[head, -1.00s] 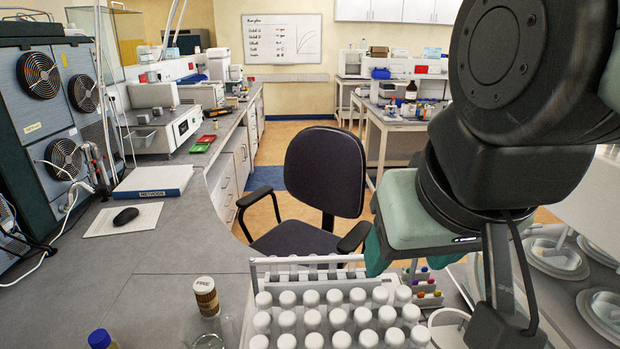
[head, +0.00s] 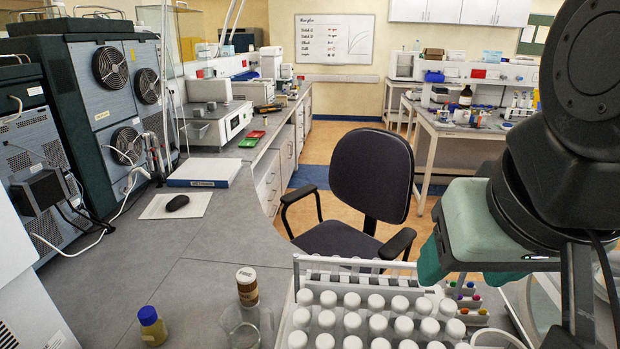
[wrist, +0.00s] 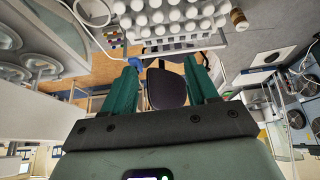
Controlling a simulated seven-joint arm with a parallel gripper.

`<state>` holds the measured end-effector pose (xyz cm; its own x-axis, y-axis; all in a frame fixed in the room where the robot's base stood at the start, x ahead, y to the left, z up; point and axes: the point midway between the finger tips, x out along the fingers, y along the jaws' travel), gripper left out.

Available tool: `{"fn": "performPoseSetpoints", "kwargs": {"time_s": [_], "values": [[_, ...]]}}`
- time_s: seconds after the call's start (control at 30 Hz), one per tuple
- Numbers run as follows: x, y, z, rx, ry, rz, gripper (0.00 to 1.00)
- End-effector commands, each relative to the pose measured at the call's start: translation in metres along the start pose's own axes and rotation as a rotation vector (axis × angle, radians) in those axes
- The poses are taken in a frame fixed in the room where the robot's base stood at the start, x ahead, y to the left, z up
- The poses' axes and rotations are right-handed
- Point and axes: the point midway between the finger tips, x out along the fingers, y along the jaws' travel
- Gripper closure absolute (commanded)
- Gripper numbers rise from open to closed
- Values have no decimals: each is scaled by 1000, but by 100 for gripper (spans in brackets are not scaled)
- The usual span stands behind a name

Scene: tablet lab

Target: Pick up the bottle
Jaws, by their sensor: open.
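A small amber bottle with a blue cap (head: 152,326) stands upright on the grey bench at the lower left of the head view. A brown-labelled container with a pale lid (head: 247,287) stands to its right, behind a clear glass beaker (head: 243,330); it also shows at the top of the wrist view (wrist: 238,18). Another dark brown bottle (head: 466,97) stands on the far bench. My gripper (wrist: 163,72), with green fingers, is open and empty. In the head view it hangs right of the bottles, beyond the vial rack, well apart from them.
A rack of white-capped vials (head: 370,312) fills the lower middle, between the amber bottle and my gripper. A dark chair (head: 370,175) stands behind it. The bench behind the amber bottle is clear.

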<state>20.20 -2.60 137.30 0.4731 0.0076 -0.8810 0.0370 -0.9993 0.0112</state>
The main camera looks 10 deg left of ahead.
Motion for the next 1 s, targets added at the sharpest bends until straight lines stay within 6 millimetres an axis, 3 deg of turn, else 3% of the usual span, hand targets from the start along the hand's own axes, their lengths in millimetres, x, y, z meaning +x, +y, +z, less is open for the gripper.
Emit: {"fn": "performPoseSetpoints", "kwargs": {"time_s": [0.1, 0.2, 0.47, 0.57, 0.67, 0.87, 1.0], "values": [[0, 0, 0, 0, 0, 0, 42], [0, 0, 0, 0, 0, 0, 28], [0, 0, 0, 0, 0, 0, 28], [2, -4, -8, -15, -4, -8, 28], [9, -15, -31, -57, -13, -30, 28], [46, -75, -101, -203, -31, -104, 28], [84, -137, -139, -311, -42, -158, 28]]}}
